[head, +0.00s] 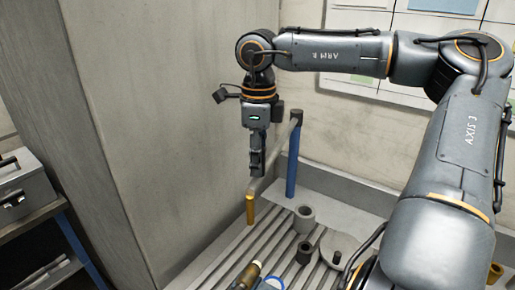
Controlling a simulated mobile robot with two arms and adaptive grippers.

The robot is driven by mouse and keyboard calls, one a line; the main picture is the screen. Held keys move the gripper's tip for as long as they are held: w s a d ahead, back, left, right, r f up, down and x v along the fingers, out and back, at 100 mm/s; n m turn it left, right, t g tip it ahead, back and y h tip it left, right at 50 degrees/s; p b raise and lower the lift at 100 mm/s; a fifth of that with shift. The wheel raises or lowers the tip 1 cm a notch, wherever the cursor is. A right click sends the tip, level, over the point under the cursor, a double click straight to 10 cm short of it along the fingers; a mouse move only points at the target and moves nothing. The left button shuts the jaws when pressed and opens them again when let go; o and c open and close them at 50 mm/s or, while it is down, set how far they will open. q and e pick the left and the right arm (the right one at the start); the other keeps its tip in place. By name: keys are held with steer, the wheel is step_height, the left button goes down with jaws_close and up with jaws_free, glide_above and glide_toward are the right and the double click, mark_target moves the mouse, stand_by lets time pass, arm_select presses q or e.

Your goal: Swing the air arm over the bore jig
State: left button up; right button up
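The air arm (275,168) appears to be the grey bar that slopes down and left from the top of a blue post (292,162). A brass-coloured tip (250,209) hangs from its lower left end. My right gripper (256,172) points down at the bar, overlapping it in the picture; I cannot tell whether they touch. Its fingers show edge-on, so their opening is unclear. A hollow grey cylinder (304,219) stands on the slotted bench, right of the brass tip; it may be the bore jig, but I cannot be sure. My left gripper is out of view.
The slotted bench (228,262) also holds a small dark cylinder (305,252), a pale round plate (342,246) and a brass cylinder (246,275) at the front. A large grey panel (150,120) stands left. A grey toolbox (22,190) sits on a shelf at far left.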

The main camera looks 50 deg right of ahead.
stand_by(0.3)
step_height(320, 180, up, 12)
stand_by(0.4)
steer(key=shift+f, duration=0.1)
stand_by(0.5)
